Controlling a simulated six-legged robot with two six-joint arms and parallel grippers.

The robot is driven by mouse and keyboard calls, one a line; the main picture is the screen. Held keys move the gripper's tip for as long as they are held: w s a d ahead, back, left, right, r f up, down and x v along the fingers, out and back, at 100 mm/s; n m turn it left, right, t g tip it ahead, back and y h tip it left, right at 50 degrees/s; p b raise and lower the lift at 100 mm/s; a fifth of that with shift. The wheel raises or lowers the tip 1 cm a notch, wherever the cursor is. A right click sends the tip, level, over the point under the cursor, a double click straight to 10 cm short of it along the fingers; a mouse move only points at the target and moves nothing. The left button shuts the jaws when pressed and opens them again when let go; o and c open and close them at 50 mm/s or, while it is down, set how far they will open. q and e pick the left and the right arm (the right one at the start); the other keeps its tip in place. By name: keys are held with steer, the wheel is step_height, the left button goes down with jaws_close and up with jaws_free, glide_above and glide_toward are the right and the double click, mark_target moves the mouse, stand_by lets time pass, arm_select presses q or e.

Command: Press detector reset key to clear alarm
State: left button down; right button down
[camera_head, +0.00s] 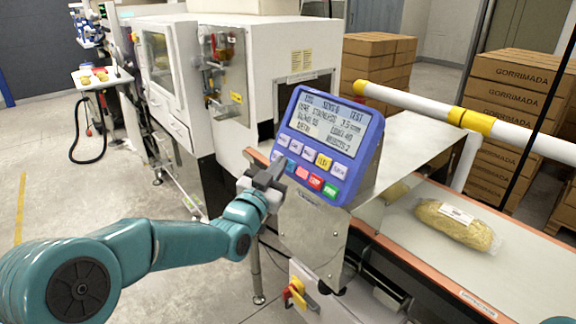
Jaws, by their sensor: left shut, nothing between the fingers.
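The blue detector panel (365,150) faces me in the middle of the head view, with a lit text display (325,120) above two rows of keys. The upper row holds pale keys and a yellow key (323,161). The lower row shows a pink-red key (302,172), a red key (316,182) and a green key (330,190). The key labels are too small to read surely, so I cannot tell which is reset. My left gripper (277,172) is shut and empty at the panel's lower left corner, partly covering it. I cannot tell whether it touches. My right gripper is not in view.
A bagged loaf-like product (455,223) lies on the pale belt (405,222) at right. A white and yellow bar (430,105) crosses above it. Stacked cartons (505,95) stand behind. A red-yellow switch (297,293) sits below the panel. Clear floor lies at left.

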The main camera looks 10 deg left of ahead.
arm_select(q)
steer(key=shift+w+d+f+b, duration=0.15)
steer(key=shift+w+d+b, duration=0.1)
steer(key=shift+b, duration=0.1)
steer(key=shift+a, duration=0.1)
stand_by(0.5)
steer(key=shift+s+a+r+b, duration=0.4)
steer(key=shift+s+a+b, duration=0.05)
steer(key=shift+s, duration=0.15)
steer(key=shift+s+a+r+b, duration=0.25)
steer(key=shift+s+a+r, duration=0.15)
steer(key=shift+s, duration=0.2)
steer(key=shift+s+a+r+b, duration=0.25)
steer(key=shift+s+a+r, duration=0.1)
steer(key=shift+s+a, duration=0.2)
steer(key=shift+s+a+r+b, duration=0.25)
steer(key=shift+s+a+r, duration=0.15)
steer(key=shift+s, duration=0.2)
steer(key=shift+a, duration=0.1)
